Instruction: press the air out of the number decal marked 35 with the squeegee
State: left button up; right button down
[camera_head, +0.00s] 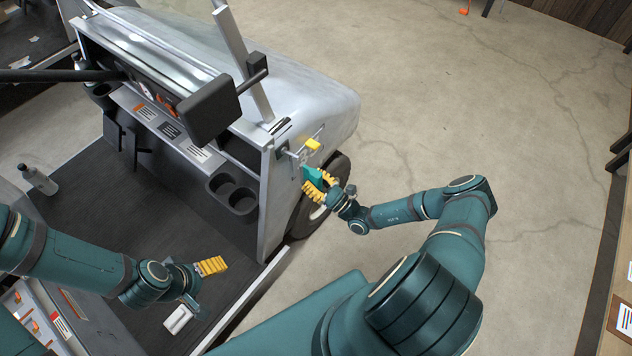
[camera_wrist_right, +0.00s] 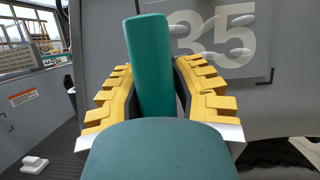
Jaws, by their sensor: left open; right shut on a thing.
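The number decal marked 35 (camera_wrist_right: 238,42) is a clear sheet with pale numerals on the grey cart panel, at the upper right of the right wrist view. Several pale oval bubbles show on it. My right gripper (camera_head: 321,184) is beside the cart's side panel, its yellow fingers shut on the teal squeegee (camera_wrist_right: 150,62). The squeegee also shows in the head view (camera_head: 313,175). It stands upright in the wrist view, over the decal's left edge; I cannot tell whether it touches. My left gripper (camera_head: 212,266) is open and empty above the cart floor.
A small yellow piece (camera_head: 313,145) is at the panel edge near my right gripper. The cart wheel (camera_head: 310,210) is below. Cup holders (camera_head: 232,194), a black bar and a bottle (camera_head: 38,179) are on the left. The concrete floor (camera_head: 430,110) at right is clear.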

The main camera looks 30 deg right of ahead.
jog(key=shift+w+a, duration=0.3)
jog(key=shift+w, duration=0.45)
dwell(0.8)
jog(key=shift+d, duration=0.15)
jog(key=shift+w+d+r+b, duration=0.15)
jog(key=shift+w+d, duration=0.25)
jog(key=shift+d, duration=0.4)
jog(key=shift+w+d+f+b, duration=0.1)
jog(key=shift+w+d+b, duration=0.25)
jog(key=shift+d, duration=0.5)
jog(key=shift+w+d+r+b, duration=0.15)
jog(key=shift+w+d, duration=0.3)
jog(key=shift+d, duration=0.35)
jog(key=shift+d+f, duration=0.1)
jog(key=shift+w+d, duration=0.25)
jog(key=shift+d, duration=0.35)
jog(key=shift+w+d, duration=0.2)
jog(key=shift+d, duration=0.4)
jog(key=shift+d, duration=0.1)
